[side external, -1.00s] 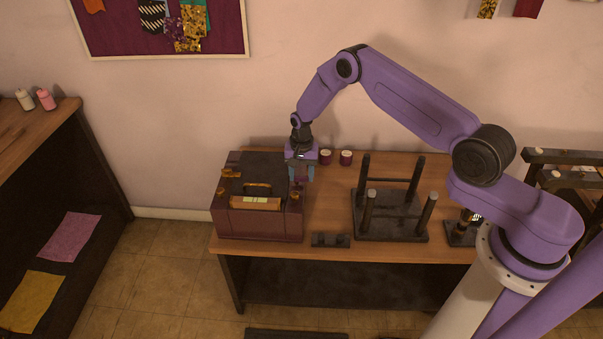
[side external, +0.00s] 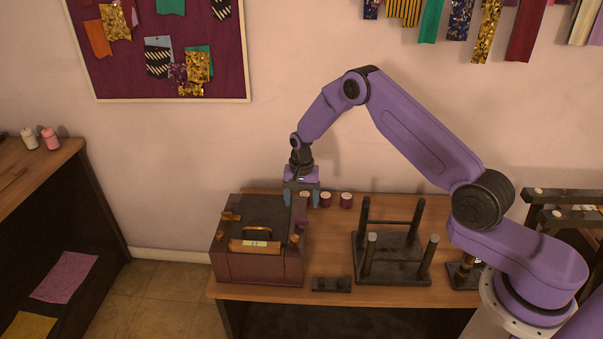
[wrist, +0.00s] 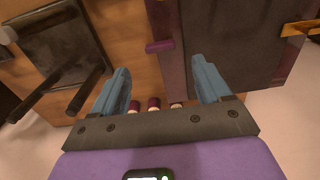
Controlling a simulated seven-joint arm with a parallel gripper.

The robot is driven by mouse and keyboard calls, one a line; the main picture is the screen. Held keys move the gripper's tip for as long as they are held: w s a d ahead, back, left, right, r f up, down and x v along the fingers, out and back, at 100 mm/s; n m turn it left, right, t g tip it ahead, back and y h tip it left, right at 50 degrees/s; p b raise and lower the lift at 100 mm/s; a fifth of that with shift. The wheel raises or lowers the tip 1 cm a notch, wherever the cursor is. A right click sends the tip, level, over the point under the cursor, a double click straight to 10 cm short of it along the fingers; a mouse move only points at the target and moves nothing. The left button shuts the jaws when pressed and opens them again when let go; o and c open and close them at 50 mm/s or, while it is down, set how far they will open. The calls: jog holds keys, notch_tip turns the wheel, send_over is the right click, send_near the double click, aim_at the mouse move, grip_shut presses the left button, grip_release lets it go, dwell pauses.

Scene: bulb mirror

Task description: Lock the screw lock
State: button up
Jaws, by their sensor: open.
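A dark maroon box (side external: 240,266) stands at the left of the table, with a gold-and-orange handle bar (side external: 255,247) on its front top. Small gold fittings sit near its corners, one of them at the right edge (side external: 296,238). I cannot tell for sure which part is the screw lock. A purple piece (wrist: 160,46) sticks out from the box's edge in the wrist view and lies between my fingers' lines. My gripper (side external: 301,203) is open and empty, above the box's back right corner. Both blue fingers show apart in the wrist view (wrist: 160,72).
A dark stand with upright posts (side external: 392,268) is to the right, and a small dark block (side external: 331,284) lies at the front. Bare wood (side external: 330,240) lies between.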

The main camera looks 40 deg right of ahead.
notch_tip(320, 180, up, 10)
dwell(0.4)
